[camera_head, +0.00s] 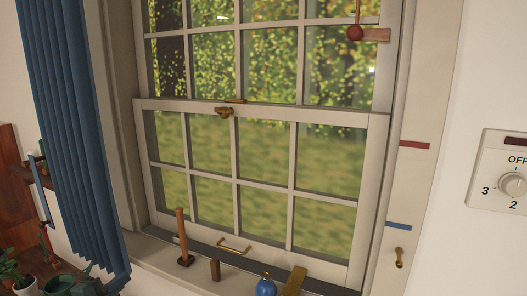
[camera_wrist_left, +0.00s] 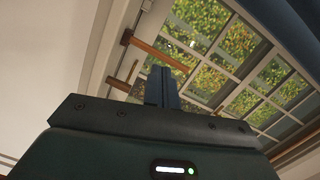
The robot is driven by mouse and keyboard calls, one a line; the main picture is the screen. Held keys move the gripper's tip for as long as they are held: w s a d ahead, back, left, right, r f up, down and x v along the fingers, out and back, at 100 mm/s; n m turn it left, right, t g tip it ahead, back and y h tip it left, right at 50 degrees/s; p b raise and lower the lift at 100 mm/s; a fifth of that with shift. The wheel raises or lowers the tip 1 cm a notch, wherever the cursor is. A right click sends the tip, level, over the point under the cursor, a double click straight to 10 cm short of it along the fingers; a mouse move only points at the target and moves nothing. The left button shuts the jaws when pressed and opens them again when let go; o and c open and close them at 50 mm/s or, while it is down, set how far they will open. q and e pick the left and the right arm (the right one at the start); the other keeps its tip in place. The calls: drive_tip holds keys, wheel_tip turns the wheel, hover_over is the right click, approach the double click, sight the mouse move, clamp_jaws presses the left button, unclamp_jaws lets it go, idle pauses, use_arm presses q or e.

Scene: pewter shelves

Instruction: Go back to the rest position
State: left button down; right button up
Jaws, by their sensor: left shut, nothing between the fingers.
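In the left wrist view my left gripper (camera_wrist_left: 163,87) points toward the window side of the room. Its two dark fingers are together, with nothing between them. The window (camera_wrist_left: 240,60) lies beyond the fingers, tilted in this view. I cannot make out either gripper clearly in the head view. My right gripper is in neither view.
The sash window (camera_head: 262,115) fills the head view's middle. Its sill holds a wooden post (camera_head: 181,235), a short wooden block (camera_head: 215,269) and a blue round object (camera_head: 266,287). A blue curtain (camera_head: 70,140) hangs left, above potted plants (camera_head: 58,285). A dial panel (camera_head: 505,185) is right.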

use_arm(q)
drive_tip(key=s+d+f+n+g, duration=0.2)
drive_tip(key=s+d+f+n, duration=0.5)
drive_tip(key=s+d+f, duration=0.5)
drive_tip(key=s+d+f+n+g, duration=0.2)
drive_tip(key=s+d+n+g, duration=0.2)
drive_tip(key=s+d+n, duration=0.3)
drive_tip(key=s+d, duration=0.5)
drive_tip(key=s, duration=0.2)
drive_tip(key=shift+s+d+f+n+y, duration=0.3)
drive_tip(key=shift+d, duration=0.1)
drive_tip(key=c, duration=2.2)
unclamp_jaws()
